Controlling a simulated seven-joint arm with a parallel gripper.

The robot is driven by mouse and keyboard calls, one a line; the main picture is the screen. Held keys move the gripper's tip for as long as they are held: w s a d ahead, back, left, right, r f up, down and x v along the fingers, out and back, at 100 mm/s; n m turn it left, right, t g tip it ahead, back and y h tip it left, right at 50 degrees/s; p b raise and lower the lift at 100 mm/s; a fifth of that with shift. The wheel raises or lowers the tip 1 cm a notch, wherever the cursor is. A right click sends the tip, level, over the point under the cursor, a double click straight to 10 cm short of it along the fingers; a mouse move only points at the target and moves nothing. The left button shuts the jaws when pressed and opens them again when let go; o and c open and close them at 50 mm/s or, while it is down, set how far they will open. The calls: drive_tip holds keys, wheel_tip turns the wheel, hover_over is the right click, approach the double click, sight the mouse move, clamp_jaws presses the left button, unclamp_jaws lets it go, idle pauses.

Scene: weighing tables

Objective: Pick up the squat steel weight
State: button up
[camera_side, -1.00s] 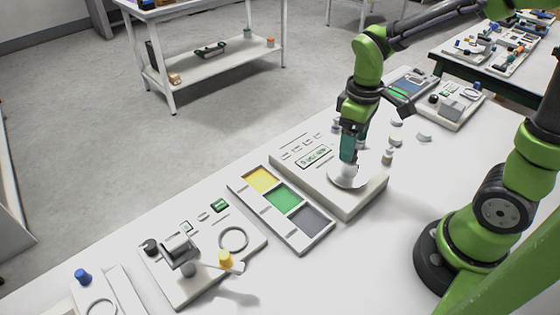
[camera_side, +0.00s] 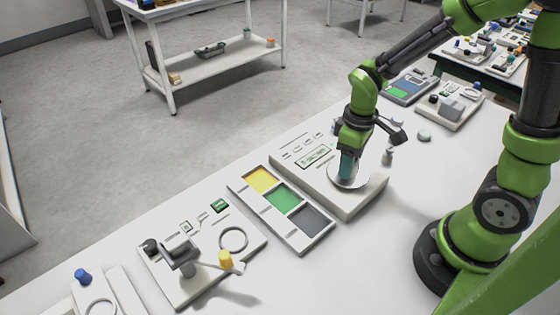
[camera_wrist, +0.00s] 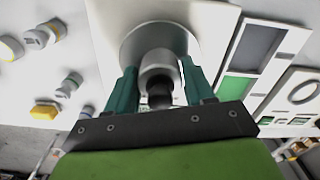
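A grey steel weight (camera_wrist: 158,68) with a dark knob stands on the round pan (camera_wrist: 132,42) of the scale in the wrist view. My gripper (camera_wrist: 159,82) is down over it, with one teal finger on each side. The fingers are spread about as wide as the weight, with at most a thin gap; contact is not clear.
Other weights stand right of the scale, including a grey one (camera_side: 387,157) and a pale greenish one (camera_side: 424,135). A tray with yellow, green and grey panels (camera_side: 318,238) lies left of the scale. Further left is a board (camera_side: 180,292) with a ring and a yellow-topped part.

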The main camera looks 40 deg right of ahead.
clamp_jaws()
drive_tip(key=shift+r, duration=0.1)
